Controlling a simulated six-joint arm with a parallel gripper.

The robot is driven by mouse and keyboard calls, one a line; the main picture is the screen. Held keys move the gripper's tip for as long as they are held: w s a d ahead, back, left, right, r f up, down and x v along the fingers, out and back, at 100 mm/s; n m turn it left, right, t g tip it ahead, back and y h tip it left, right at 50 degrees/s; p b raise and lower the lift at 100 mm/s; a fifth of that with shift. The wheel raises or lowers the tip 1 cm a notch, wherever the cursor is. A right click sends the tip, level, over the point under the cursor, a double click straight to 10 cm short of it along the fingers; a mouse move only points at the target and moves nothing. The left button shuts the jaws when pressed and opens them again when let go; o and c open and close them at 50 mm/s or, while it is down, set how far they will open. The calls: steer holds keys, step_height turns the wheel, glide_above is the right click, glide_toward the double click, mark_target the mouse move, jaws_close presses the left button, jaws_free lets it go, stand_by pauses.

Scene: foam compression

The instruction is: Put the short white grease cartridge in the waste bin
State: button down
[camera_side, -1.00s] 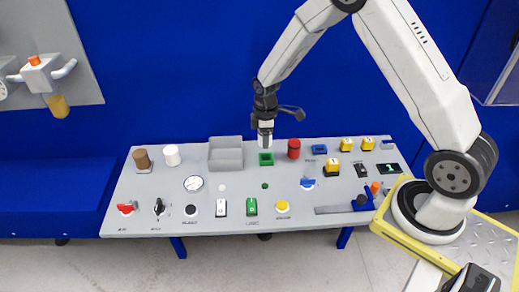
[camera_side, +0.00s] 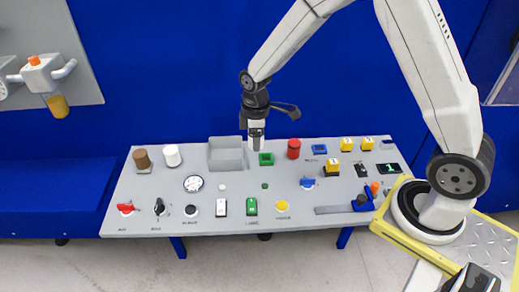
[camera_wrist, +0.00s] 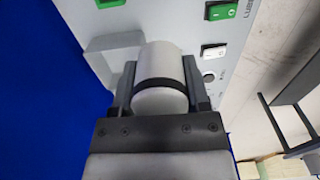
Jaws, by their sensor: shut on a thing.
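My gripper (camera_side: 256,142) is shut on a white grease cartridge (camera_wrist: 158,62), a short cylinder with a dark band, seen between the two fingers in the wrist view. In the side view the cartridge shows small at the fingertips and is hard to tell from them. The open grey waste bin (camera_side: 226,160) stands at the back of the panel, just left of my gripper. Part of the bin (camera_wrist: 112,45) shows beside the cartridge in the wrist view; the rest is hidden.
A green square holder (camera_side: 266,159) and a red cylinder (camera_side: 293,149) stand right of the bin. A white cylinder (camera_side: 172,155) and a brown one (camera_side: 142,158) stand left of it. Switches and buttons fill the front of the panel (camera_side: 135,188).

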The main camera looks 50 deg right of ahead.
steer(key=w+f, duration=0.2)
steer(key=w, duration=0.1)
steer(key=w+f, duration=0.3)
steer(key=w, duration=0.1)
steer(key=w+f, duration=0.2)
steer(key=w, duration=0.2)
steer(key=shift+w+f, duration=0.2)
steer(key=shift+f, duration=0.2)
steer(key=shift+w+f, duration=0.6)
steer(key=shift+w+f, duration=0.3)
steer(key=shift+f, duration=1.55)
steer(key=shift+c, duration=0.3)
jaws_free()
steer(key=shift+f, duration=0.15)
